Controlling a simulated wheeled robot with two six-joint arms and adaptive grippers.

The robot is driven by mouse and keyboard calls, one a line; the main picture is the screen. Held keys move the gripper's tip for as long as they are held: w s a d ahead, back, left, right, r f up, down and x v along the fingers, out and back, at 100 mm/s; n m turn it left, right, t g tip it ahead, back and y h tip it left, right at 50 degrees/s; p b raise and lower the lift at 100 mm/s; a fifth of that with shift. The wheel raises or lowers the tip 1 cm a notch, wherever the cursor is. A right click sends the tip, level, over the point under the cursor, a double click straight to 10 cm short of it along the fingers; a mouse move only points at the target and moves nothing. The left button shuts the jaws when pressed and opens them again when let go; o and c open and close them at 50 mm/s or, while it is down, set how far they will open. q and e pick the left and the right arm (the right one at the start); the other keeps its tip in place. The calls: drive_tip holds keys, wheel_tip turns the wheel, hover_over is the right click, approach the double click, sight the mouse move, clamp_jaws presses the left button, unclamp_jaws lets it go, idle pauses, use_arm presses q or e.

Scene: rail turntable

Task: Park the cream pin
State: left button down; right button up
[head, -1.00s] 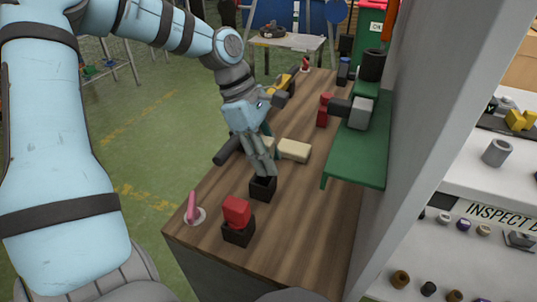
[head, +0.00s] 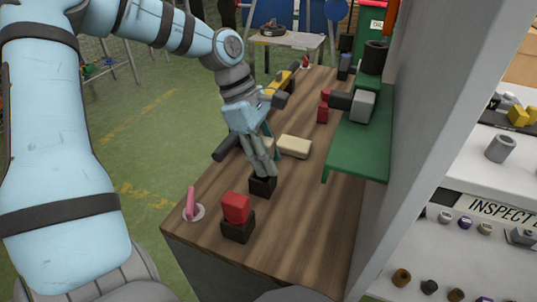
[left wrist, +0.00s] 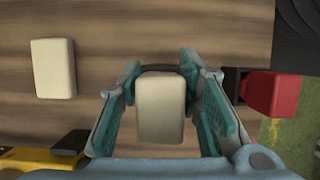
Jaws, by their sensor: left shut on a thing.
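My left gripper (head: 264,168) points down at a black socket (head: 263,187) on the wooden bench. In the left wrist view its fingers are shut on the cream pin (left wrist: 160,108), a rounded block. The black socket's edge shows just beyond the pin. Fingers hide the pin's lower end, so I cannot tell how far it sits in the socket. A second cream block (head: 295,147) lies loose on the bench; it also shows in the left wrist view (left wrist: 53,68). My right gripper is not in view.
A red block (head: 235,208) stands in another black socket (head: 238,231) nearer the front. A pink peg (head: 190,203) stands in a white ring at the left edge. A green shelf (head: 357,152) and a grey wall bound the right side. Bare bench lies between.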

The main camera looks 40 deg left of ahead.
use_arm(q)
drive_tip(key=shift+f+b, duration=0.85)
drive_tip(key=shift+f, duration=0.3)
drive_tip(key=c, duration=1.1)
unclamp_jaws()
drive_tip(key=v, duration=1.2)
drive_tip(key=shift+s, duration=0.1)
